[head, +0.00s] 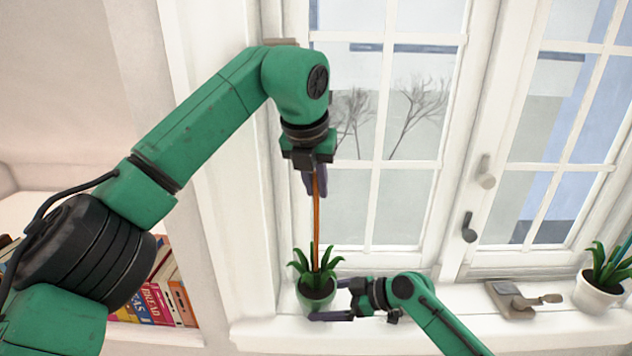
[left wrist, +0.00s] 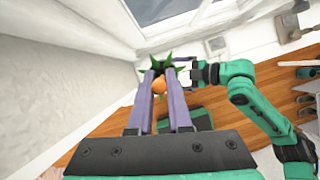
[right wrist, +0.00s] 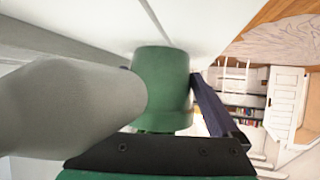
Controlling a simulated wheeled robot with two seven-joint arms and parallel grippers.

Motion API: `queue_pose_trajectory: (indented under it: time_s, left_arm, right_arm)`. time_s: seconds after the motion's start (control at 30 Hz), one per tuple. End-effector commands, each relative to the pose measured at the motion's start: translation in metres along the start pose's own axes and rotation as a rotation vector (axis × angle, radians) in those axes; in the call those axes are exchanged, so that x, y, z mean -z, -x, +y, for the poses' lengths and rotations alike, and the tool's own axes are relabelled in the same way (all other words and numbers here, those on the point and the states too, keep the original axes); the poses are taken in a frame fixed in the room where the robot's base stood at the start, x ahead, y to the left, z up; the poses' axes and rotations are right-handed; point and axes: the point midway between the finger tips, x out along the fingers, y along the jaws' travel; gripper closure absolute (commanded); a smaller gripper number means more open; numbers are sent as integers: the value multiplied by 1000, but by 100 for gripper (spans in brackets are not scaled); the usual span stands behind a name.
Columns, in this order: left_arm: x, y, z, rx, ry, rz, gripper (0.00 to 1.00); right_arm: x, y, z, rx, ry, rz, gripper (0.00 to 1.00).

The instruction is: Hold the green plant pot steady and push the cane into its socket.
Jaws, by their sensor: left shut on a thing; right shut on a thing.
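The green plant pot (head: 318,296) stands on the white window sill with spiky green leaves (head: 303,266). My right gripper (head: 328,301) is shut on the pot from the right, one finger on its near side. The right wrist view shows the pot (right wrist: 160,85) close up beside a dark finger. The orange-brown cane (head: 316,228) stands nearly upright over the pot. My left gripper (head: 316,186), high above, is shut on the cane's upper part. In the left wrist view the cane's orange end (left wrist: 159,86) shows between the fingers. Leaves hide the cane's lower end and the socket.
A white potted plant (head: 598,292) stands at the right end of the sill. A small grey-brown object with a handle (head: 515,300) lies left of it. Window handles (head: 470,227) stick out behind. Books (head: 160,290) fill a shelf at lower left. A large grey rounded shape blocks part of the right wrist view.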

Motion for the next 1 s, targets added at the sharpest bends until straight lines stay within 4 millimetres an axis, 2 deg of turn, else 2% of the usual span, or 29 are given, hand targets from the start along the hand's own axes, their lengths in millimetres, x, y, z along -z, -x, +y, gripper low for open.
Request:
queue_pose_trajectory:
  time_s: [0.17, 0.4, 1.0]
  left_arm:
    - [1, -3, 0, 0, 1, 1, 100]
    - [-2, 3, 0, -1, 1, 1, 100]
    - [-1, 4, 0, 1, 0, 1, 100]
  right_arm:
    - [1, 0, 0, 0, 1, 2, 32]
    - [1, 0, 0, 0, 1, 2, 32]
    - [1, 0, 0, -1, 1, 2, 32]
